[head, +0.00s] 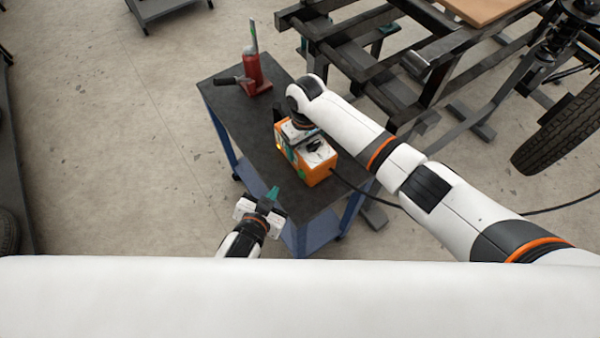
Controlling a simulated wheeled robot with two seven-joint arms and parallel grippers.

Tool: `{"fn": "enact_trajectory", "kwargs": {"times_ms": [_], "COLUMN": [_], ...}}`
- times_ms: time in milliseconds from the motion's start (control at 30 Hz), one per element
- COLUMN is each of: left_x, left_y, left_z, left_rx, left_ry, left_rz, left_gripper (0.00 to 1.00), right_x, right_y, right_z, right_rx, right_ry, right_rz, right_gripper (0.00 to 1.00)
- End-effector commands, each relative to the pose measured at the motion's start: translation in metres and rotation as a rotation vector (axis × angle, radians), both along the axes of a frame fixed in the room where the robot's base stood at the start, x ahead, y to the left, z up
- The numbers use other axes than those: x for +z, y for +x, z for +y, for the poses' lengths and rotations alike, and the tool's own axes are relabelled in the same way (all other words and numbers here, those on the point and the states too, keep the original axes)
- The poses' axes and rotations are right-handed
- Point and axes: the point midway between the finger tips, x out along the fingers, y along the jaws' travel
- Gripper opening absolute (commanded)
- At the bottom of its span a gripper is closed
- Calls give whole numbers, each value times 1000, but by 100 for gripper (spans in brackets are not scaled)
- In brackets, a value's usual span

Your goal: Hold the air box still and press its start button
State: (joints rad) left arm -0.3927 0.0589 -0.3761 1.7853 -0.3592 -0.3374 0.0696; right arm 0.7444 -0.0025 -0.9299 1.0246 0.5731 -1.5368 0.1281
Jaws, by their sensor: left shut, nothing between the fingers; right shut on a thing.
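The air box (318,172) is an orange box with a pale top, standing on the dark top of a small blue-legged cart (232,140). My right gripper (296,142) is at the box's upper left part, shut on it. The arm and wrist hide much of that end, so the exact grip does not show. A small green and a small yellow spot show on the box's left side; I cannot tell which is the start button. My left gripper (272,193) is shut and empty, with teal fingertips, over the cart's front left edge, apart from the box.
A black cable (352,189) runs right from the box. A black metal frame (390,70) and a tyre (560,135) stand to the right. The cart's left part is clear.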

Motion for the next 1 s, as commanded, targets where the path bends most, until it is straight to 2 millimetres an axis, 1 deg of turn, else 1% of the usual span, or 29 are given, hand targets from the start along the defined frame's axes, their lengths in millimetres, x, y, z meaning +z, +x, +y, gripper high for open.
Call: {"fn": "enact_trajectory", "kwargs": {"times_ms": [433,467,500,567,600,833,933,1000], "left_x": [0,0,0,0,0,0,0,0], "left_y": [0,0,0,0,0,0,0,0], "left_z": [0,0,0,0,0,0,0,0], "left_rx": [0,0,0,0,0,0,0,0], "left_ry": [0,0,0,0,0,0,0,0], "left_rz": [0,0,0,0,0,0,0,0], "left_gripper": [0,0,0,0,0,0,0,0], "right_x": [1,1,1,1,1,2,11,22], "right_y": [1,1,1,0,0,0,1,1], "right_z": [0,0,0,0,0,0,0,0], "right_rx": [0,0,0,0,0,0,0,1], "right_ry": [1,1,1,1,1,1,2,3], "right_rz": [-2,-2,-2,-1,-1,-1,-2,-4], "right_gripper": [45,82,89,98,100,100,100,100]}}
